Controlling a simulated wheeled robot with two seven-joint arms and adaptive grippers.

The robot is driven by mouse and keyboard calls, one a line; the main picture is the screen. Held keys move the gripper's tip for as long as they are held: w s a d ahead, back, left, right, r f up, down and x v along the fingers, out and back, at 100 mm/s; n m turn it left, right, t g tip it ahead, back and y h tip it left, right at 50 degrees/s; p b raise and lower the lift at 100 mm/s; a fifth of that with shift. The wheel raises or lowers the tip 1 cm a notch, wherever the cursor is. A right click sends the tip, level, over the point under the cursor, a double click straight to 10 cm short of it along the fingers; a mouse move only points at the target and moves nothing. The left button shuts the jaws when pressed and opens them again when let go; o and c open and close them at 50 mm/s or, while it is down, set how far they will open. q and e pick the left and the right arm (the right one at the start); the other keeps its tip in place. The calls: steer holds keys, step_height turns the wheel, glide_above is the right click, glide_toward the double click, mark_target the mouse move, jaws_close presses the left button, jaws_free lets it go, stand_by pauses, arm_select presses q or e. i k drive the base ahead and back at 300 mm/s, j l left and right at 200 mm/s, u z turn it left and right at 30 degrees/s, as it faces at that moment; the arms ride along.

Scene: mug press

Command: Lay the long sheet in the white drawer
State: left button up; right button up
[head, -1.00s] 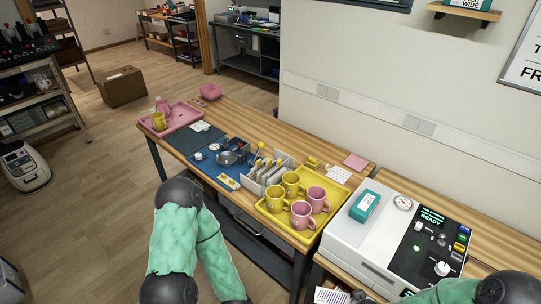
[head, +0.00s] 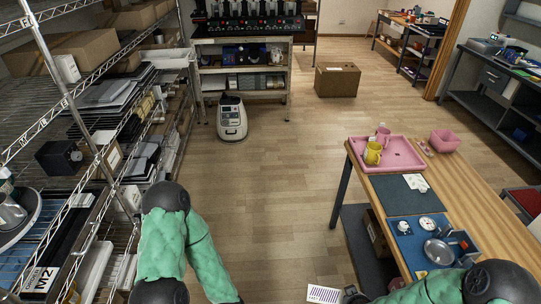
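The sheet, white with coloured stripes (head: 324,293), shows at the bottom edge, right of the middle. The tip of my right gripper (head: 350,292) is at its right end and holds it above the floor; most of the fingers are cut off or hidden. My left arm comes down at the lower left, and its gripper is out of the frame. I cannot make out a white drawer for certain in this view.
A wire shelf rack (head: 95,150) with boxes and trays fills the left side. A wooden table (head: 480,185) with a pink tray (head: 405,153) and a blue mat stands at right. A white machine (head: 231,120) and a cardboard box (head: 337,80) stand on the floor. The middle floor is clear.

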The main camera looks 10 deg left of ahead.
mark_target(165, 58)
steer(key=i+j+u, duration=0.1)
steer(key=i+u, duration=0.15)
steer(key=i, duration=0.2)
steer(key=i+u, duration=0.25)
steer(key=i, duration=0.15)
steer(key=i+u, duration=0.1)
steer(key=i, duration=1.4)
steer(key=i+l+u, duration=0.1)
steer(key=i+u, duration=0.35)
steer(key=i+l+u, duration=0.25)
steer(key=u, duration=0.2)
steer(key=i+l+u, duration=0.75)
steer(key=l+u, duration=0.15)
steer(key=i+l+u, duration=0.15)
steer(key=l+u, duration=0.3)
steer(key=l, duration=0.15)
steer(key=i+l+u, duration=0.1)
steer(key=l+u, duration=0.35)
steer(key=l, duration=0.15)
